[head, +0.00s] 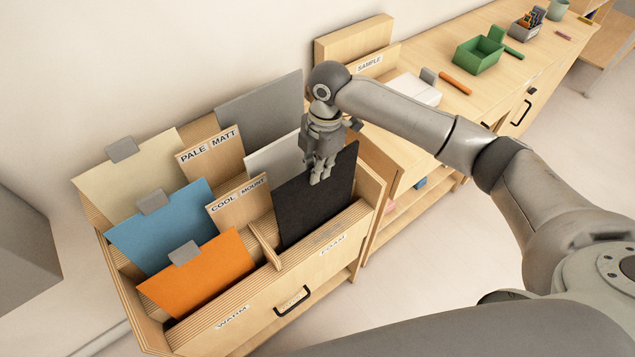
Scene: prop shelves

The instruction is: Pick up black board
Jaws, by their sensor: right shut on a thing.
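The black board (311,205) stands tilted in the front right compartment of the wooden rack (305,277), behind the front edge marked FOAM. My right gripper (318,178) points down over its upper edge and is shut on it, with fingers visible on its front face. My left gripper is not in the view.
The rack also holds an orange board (200,275), a blue board (165,228), a cream board (125,180), a grey board (262,112) and a white board (270,160). Wooden dividers (210,155) stand between them. A counter with a green tray (478,55) lies at the right.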

